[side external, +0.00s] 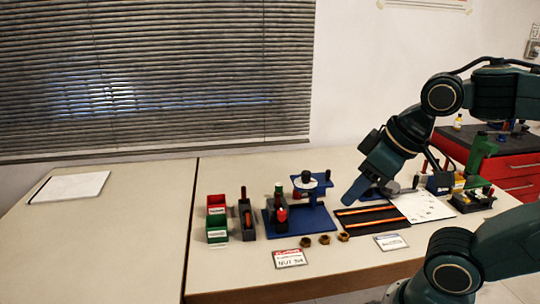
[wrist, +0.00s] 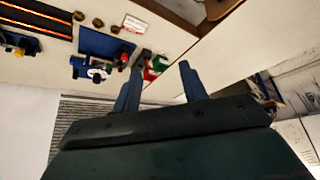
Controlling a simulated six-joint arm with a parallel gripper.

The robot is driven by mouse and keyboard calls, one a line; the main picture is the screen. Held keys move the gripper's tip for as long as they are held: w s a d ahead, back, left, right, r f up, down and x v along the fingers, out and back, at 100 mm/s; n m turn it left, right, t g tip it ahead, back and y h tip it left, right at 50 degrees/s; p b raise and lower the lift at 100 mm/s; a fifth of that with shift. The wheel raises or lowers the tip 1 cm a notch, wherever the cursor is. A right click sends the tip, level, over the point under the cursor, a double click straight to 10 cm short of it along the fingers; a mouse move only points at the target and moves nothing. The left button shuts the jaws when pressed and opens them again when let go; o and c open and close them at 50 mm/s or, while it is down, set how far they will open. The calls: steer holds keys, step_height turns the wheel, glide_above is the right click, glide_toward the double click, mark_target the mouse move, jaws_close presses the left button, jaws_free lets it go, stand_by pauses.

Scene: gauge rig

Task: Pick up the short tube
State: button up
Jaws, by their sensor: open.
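Two orange tubes lie apart, roughly parallel, on a black mat (side external: 372,217) in the side view. The rear tube (side external: 362,210) looks a little shorter than the front tube (side external: 375,223), but I cannot tell surely which is the short one. Orange lengths also show at the top left of the wrist view, cut by the frame edge. My gripper (side external: 351,199) is above the table near the left rear of the mat, seen edge-on. In the wrist view my gripper (wrist: 160,76) has its two blue fingers spread with nothing between them.
A blue fixture (side external: 305,221) stands left of the mat, with red and green bins (side external: 217,228) beyond it. Several brass nuts (side external: 324,239) and a label card (side external: 289,258) lie in front. A white sheet (side external: 422,205) lies right of the mat. The left table is mostly clear.

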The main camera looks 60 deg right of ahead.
steer(key=shift+w+r, duration=0.1)
stand_by(0.4)
steer(key=w+d+r+m+g, duration=0.15)
steer(key=w+d+m, duration=0.3)
steer(key=w, duration=0.55)
steer(key=w+d+r+m+g, duration=0.1)
steer(key=w+d+m+g, duration=0.3)
steer(key=w, duration=0.6)
steer(key=w+d+f+m, duration=0.3)
steer(key=w+d+f, duration=0.1)
steer(key=d+f, duration=0.1)
steer(key=w+d+f+m+y, duration=0.1)
steer(key=w+d+f+m, duration=0.2)
steer(key=d+f, duration=0.3)
steer(key=w+d+f+m, duration=0.3)
steer(key=w+d+f, duration=0.1)
steer(key=d+f, duration=0.1)
steer(key=shift+w+d+f+m+y, duration=0.25)
steer(key=shift+w+d+y, duration=0.15)
steer(key=shift+d, duration=0.1)
steer(key=shift+a+f, duration=0.25)
steer(key=shift+f, duration=1.15)
steer(key=shift+a+f, duration=0.2)
steer(key=shift+f, duration=1.2)
steer(key=shift+a+f, duration=0.25)
steer(key=shift+f, duration=1.15)
